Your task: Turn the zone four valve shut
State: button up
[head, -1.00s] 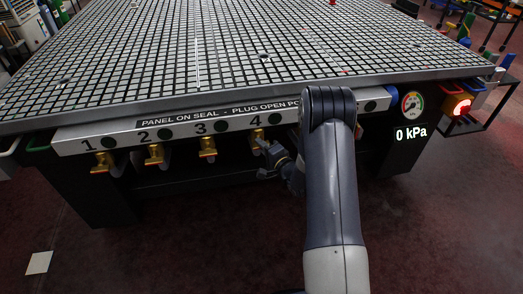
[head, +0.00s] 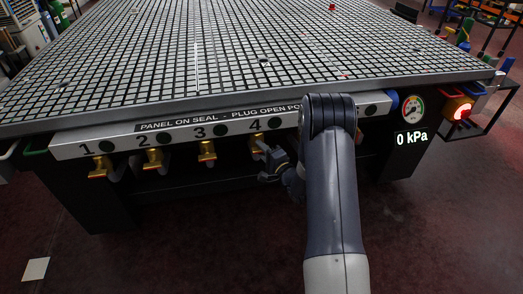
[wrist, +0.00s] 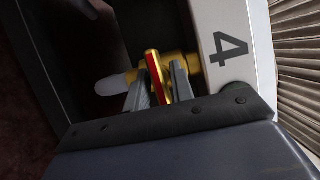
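The zone four valve is a brass-yellow fitting with a red and yellow lever (wrist: 156,76) beside the big "4" in the wrist view. In the head view the valve (head: 257,146) sits under the panel's 4, partly covered by my gripper (head: 270,163). In the wrist view the two grey fingers of my gripper (wrist: 160,88) stand on either side of the lever, close to it. I cannot tell whether both fingers touch it. The valve's pale nozzle (wrist: 112,84) points left in the wrist view.
Valves one (head: 99,169), two (head: 154,160) and three (head: 207,152) hang along the same panel (head: 78,150) to the left. The gridded table top (head: 200,70) overhangs it. A gauge (head: 413,107) above a "0 kPa" readout and a lit red lamp (head: 461,111) are at right.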

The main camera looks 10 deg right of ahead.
jog(key=shift+o, duration=0.8)
jog(key=v, duration=1.1)
jog(key=shift+w+a+f, duration=0.1)
jog(key=shift+w+a, duration=0.05)
jog(key=x, duration=1)
jog(key=shift+w+a, duration=0.15)
jog(key=shift+w, duration=0.15)
jog(key=shift+s, duration=0.1)
